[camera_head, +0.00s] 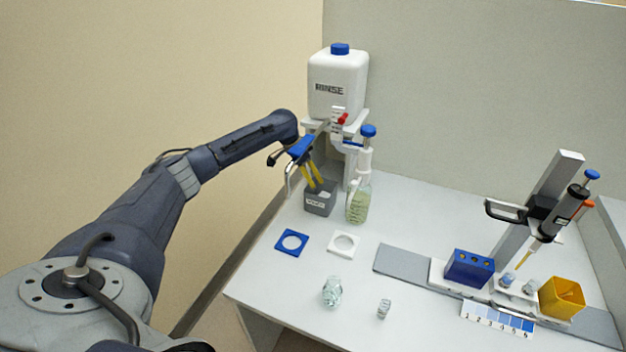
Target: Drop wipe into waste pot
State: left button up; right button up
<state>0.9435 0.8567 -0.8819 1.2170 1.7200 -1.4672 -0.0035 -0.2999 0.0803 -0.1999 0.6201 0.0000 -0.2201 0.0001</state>
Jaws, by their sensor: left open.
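The grey waste pot (319,206), with a pale label on its front, stands at the back left of the white bench, below the rinse bottle. My left gripper (317,184) reaches in from the left, its yellow fingers pointing down at the mouth of the pot. The fingers are open, and nothing shows between them. The wipe is not visible in this view, and the inside of the pot is mostly hidden by the fingers and the pot wall. My right gripper is not in view.
The white RINSE bottle (337,88) stands over the pot. A pump bottle (358,205) stands close right of it. A blue holder (291,242) and a white holder (344,244) lie in front. A blue rack (469,267) and yellow bin (562,298) stand right.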

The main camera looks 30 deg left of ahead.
pick_arm(q)
jog(key=s+a+r, duration=0.2)
jog(key=s+a, duration=0.5)
jog(key=s, duration=0.3)
jog(key=shift+s+a+r, duration=0.15)
jog(key=shift+s+a, duration=0.05)
jog(key=shift+s, duration=0.05)
